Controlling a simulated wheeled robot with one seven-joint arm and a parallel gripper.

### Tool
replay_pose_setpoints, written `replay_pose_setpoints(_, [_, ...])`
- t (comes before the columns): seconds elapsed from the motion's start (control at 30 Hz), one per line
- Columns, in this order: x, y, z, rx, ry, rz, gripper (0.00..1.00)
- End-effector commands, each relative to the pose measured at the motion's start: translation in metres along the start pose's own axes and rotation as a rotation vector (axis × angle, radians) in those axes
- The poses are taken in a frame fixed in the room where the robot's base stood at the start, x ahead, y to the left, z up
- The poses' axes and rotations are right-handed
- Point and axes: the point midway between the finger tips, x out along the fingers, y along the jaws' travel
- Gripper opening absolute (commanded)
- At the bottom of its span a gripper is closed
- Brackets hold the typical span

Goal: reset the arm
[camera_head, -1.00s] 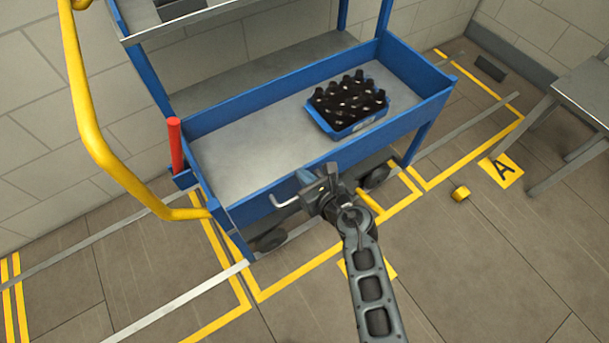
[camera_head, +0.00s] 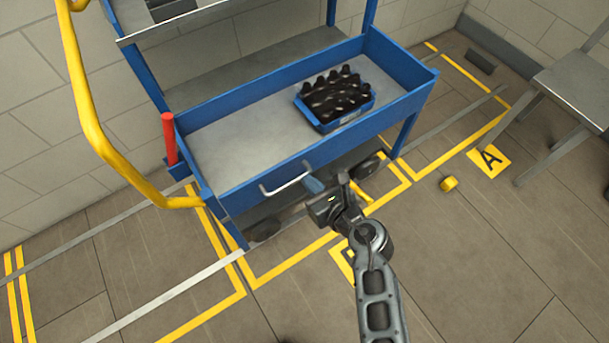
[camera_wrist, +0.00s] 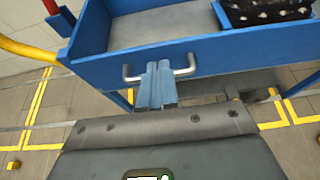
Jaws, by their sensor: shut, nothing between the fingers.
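My gripper (camera_head: 314,186) is in front of the blue cart (camera_head: 250,187), just off its front wall, near the silver handle (camera_head: 286,182). In the wrist view my gripper's blue fingers (camera_wrist: 157,84) are together and empty. There the handle (camera_wrist: 184,71) shows behind the fingers, with its ends on both sides of them. I cannot tell whether the fingers touch it. My arm reaches up from the bottom of the head view, bent at the wrist.
A blue crate (camera_head: 343,121) of dark bottles (camera_head: 333,92) stands on the cart's tray. A yellow rail (camera_head: 92,120) and red post (camera_head: 169,139) are at left. A metal table (camera_head: 575,88) stands at right.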

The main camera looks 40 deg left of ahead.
Motion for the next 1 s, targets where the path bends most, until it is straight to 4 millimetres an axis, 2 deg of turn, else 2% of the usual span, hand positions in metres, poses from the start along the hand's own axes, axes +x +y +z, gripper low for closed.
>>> replay_pose_setpoints(0.03, [-0.009,0.0,0.005,0.0,-0.001,-0.002,0.0])
replay_pose_setpoints(0.2, [-0.022,0.0,0.009,0.0,-0.001,0.0,0.0])
replay_pose_setpoints(0.53, [-0.026,0.001,0.009,0.005,-0.002,0.0,0.0])
replay_pose_setpoints(0.63, [-0.032,0.007,0.009,0.073,-0.029,-0.008,0.0])
replay_pose_setpoints(0.77, [-0.058,0.024,0.009,0.314,-0.129,-0.036,0.0])
replay_pose_setpoints(0.87, [-0.091,0.037,0.011,0.586,-0.246,-0.067,0.0])
replay_pose_setpoints(1.0, [-0.147,0.049,0.013,0.974,-0.42,-0.109,0.0])
